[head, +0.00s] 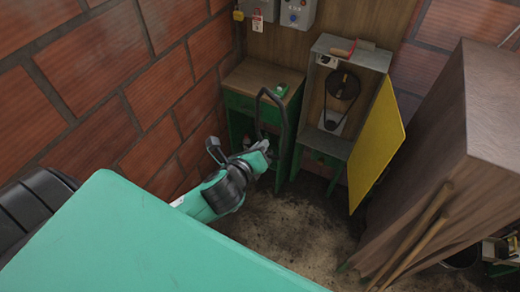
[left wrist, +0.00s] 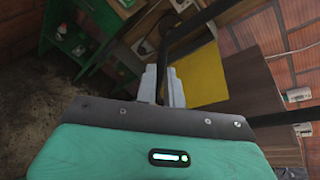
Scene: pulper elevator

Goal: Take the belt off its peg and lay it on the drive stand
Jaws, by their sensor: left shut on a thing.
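The black belt (head: 284,118) stands up as a narrow open loop from my left gripper (head: 266,150). The gripper is shut on the belt's lower part. In the left wrist view the belt (left wrist: 195,25) runs up from between the pale fingertips (left wrist: 162,85). The belt is in front of a green bench with a wooden top (head: 246,74); I cannot tell whether they touch. To its right is an open grey housing (head: 318,98) with a round pulley (head: 343,86) inside, apparently the drive stand. The peg cannot be made out. My right gripper is not in view.
A yellow door (head: 377,145) hangs open on the housing's right side. A brush (head: 352,48) lies on top of the housing. A large wooden cabinet (head: 440,150) with leaning poles (head: 415,235) fills the right. Brick wall (head: 120,85) bounds the left. Bare floor (head: 285,225) lies between.

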